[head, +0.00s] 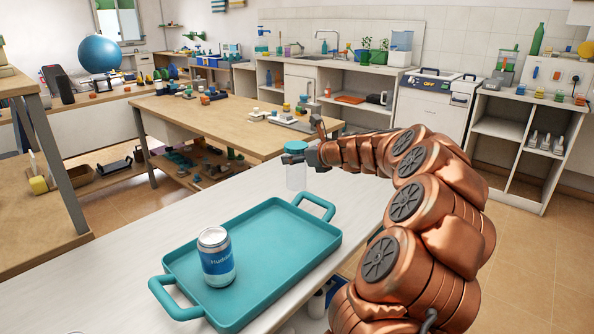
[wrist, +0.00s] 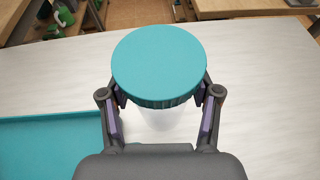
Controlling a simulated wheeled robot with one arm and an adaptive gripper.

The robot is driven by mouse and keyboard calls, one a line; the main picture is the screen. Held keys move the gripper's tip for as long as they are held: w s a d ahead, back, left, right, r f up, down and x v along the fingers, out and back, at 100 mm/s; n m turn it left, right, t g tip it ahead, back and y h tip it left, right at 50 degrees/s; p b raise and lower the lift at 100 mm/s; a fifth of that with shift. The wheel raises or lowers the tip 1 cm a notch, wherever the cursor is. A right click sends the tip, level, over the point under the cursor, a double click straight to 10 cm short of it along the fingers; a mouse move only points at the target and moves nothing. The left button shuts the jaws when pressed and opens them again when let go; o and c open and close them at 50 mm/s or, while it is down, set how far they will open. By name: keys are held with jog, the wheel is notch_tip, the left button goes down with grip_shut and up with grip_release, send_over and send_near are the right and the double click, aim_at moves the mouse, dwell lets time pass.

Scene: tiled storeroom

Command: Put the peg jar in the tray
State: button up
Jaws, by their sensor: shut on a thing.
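The peg jar (head: 296,173) is a clear jar with a teal lid, on or just above the white table beyond the tray's far right corner. In the wrist view the jar's round teal lid (wrist: 158,65) fills the space between the fingers. My gripper (head: 300,155) is shut on the jar just under the lid; in the wrist view the fingers (wrist: 160,112) press on both sides. The teal tray (head: 290,235) lies on the table nearer to me, with two handles. Its edge also shows at the left of the wrist view (wrist: 50,119). I cannot tell whether the jar's base touches the table.
A blue and silver can (head: 217,258) stands upright in the tray's left part. The tray's right and far parts are empty. The white table (head: 120,245) is clear around the tray. A wooden workbench (head: 225,115) with tools stands behind.

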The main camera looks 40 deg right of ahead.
aim_at(303, 166)
jog(key=shift+f+b, duration=0.4)
jog(key=shift+f, duration=1.25)
jog(key=o, duration=1.2)
jog(key=shift+f, duration=0.15)
jog(key=shift+o, duration=0.2)
